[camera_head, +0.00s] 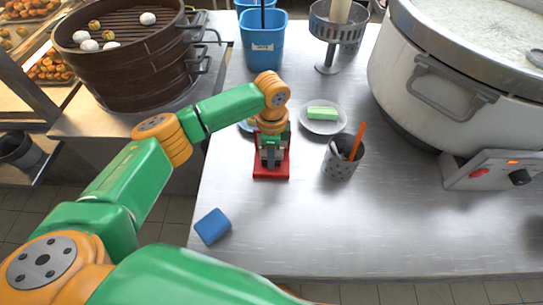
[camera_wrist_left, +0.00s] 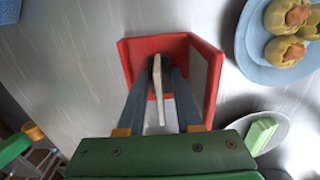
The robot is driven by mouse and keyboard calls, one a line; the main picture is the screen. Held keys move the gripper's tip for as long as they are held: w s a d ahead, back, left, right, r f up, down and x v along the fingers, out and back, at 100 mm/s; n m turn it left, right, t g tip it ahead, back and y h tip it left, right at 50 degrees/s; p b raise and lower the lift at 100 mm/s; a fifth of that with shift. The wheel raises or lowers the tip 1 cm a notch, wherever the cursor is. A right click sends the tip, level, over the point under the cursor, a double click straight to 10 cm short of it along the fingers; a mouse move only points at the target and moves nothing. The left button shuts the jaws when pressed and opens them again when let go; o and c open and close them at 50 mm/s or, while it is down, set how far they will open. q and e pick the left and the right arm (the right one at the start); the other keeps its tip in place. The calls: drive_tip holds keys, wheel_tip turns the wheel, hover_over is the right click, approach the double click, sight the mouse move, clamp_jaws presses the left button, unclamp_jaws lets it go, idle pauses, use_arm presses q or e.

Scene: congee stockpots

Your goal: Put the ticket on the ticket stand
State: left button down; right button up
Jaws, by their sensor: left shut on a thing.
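The red ticket stand (camera_head: 272,173) sits on the metal counter; in the left wrist view it shows as an angled red holder with upright walls (camera_wrist_left: 133,55). My left gripper (camera_head: 271,157) is directly over the stand. In the wrist view its two dark fingers (camera_wrist_left: 158,75) are shut on a thin pale ticket (camera_wrist_left: 158,88), seen edge-on between them. The fingertips and the ticket's far end are inside the stand's outline. I cannot tell whether the ticket touches the stand. My right gripper is not in view.
A perforated grey cup (camera_head: 341,168) with an orange stick stands right of the stand. Behind are a white plate (camera_head: 308,127) with a green block and a blue plate (camera_wrist_left: 250,60) of buns. A blue block (camera_head: 212,226) lies front left. A large pot (camera_head: 440,95) fills the right.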

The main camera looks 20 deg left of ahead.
use_arm(q)
drive_tip(key=c, duration=0.9)
unclamp_jaws()
drive_tip(key=shift+f, duration=0.1)
drive_tip(key=shift+o, duration=0.2)
wheel_tip(320, 180, up, 12)
drive_tip(key=shift+r, duration=0.2)
